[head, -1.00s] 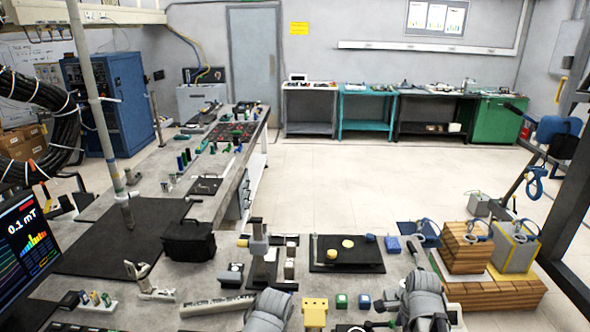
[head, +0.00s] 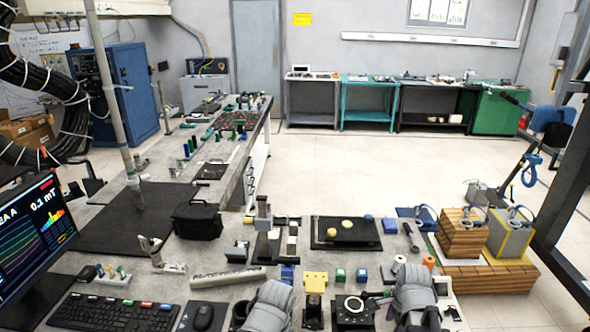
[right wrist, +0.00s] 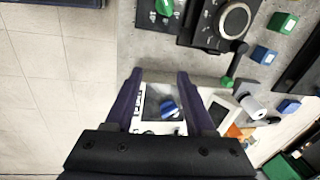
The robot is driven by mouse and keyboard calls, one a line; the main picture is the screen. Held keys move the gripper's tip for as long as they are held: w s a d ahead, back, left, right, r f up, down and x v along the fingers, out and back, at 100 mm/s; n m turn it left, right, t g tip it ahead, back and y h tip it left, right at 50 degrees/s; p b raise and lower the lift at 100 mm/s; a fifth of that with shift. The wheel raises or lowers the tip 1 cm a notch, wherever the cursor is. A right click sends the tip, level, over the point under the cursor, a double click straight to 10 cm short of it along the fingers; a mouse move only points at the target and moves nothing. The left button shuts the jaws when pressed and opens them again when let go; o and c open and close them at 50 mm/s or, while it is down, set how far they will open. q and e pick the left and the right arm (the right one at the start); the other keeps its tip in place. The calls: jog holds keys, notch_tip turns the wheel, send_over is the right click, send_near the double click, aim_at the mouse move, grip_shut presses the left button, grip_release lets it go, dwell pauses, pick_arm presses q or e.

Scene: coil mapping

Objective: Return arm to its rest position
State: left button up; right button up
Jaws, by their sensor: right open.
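The grey link of my right arm (head: 414,285) comes in at the lower right of the head view, over the near part of the bench. In the right wrist view my right gripper (right wrist: 158,80) is open, with two dark purple fingers apart. A white device with a blue knob (right wrist: 168,108) shows between and beyond the fingers; nothing is held. The grey link of my left arm (head: 268,306) shows at the bottom of the head view; its fingers cannot be made out.
The bench is crowded near my arms: a yellow block (head: 315,279), a black dial box (head: 352,311), an orange spool (head: 429,263) and small blocks. A keyboard (head: 115,311), mouse (head: 203,318) and monitor (head: 32,236) stand at left. Open floor (head: 350,165) lies beyond.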

jog(key=s+a+n+g, duration=0.1)
jog(key=s+a+n, duration=0.3)
jog(key=a+n, duration=0.6)
jog(key=s+a+n+g+h, duration=0.1)
jog(key=s+a+n, duration=0.3)
jog(key=a+n, duration=0.6)
jog(key=shift+s+n, duration=0.4)
jog(key=shift+n, duration=0.2)
